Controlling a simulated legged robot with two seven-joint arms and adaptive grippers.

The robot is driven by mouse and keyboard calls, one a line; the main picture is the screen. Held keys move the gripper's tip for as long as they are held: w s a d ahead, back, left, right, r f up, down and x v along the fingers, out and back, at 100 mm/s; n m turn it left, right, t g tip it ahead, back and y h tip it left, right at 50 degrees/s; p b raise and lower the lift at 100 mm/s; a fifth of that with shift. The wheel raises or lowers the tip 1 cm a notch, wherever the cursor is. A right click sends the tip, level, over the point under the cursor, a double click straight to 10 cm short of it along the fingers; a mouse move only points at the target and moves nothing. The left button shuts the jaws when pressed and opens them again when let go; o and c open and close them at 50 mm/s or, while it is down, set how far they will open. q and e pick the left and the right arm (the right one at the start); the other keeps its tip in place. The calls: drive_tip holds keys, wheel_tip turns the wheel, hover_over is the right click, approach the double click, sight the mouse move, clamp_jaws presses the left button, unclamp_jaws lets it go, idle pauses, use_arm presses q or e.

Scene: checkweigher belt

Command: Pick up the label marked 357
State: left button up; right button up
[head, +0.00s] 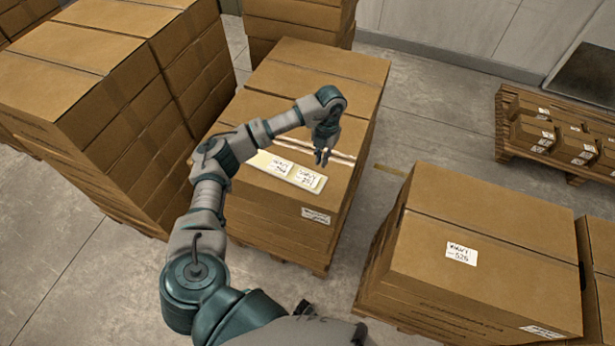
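Two small white labels lie side by side on a pale tray (262,160) on top of the middle carton stack. The print on the left label (281,166) and the right label (306,178) is too small to read surely, so I cannot tell which is marked 357. My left gripper (322,160) points down just above and to the right of the right label. Its two dark fingertips show a narrow gap, with nothing visible between them. My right gripper is out of view.
The middle carton stack (335,70) stands on a pallet. A tall carton stack (75,60) is at left. A carton (490,225) with a white label (461,253) that seems to read 526 stands at right. Small cartons sit on a pallet (510,140). Bare floor (430,110) lies between.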

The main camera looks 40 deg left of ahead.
sight(318, 183)
use_arm(q)
wheel_tip(318, 183, down, 3)
drive_tip(key=shift+f, duration=0.15)
drive_tip(key=shift+s+f, duration=0.1)
drive_tip(key=shift+f, duration=0.2)
drive_tip(key=shift+s+f, duration=0.25)
drive_tip(key=shift+f, duration=0.1)
drive_tip(key=f, duration=0.4)
drive_tip(key=shift+s+f+p, duration=0.25)
drive_tip(key=shift+s+p, duration=0.05)
drive_tip(key=shift+s, duration=0.05)
clamp_jaws()
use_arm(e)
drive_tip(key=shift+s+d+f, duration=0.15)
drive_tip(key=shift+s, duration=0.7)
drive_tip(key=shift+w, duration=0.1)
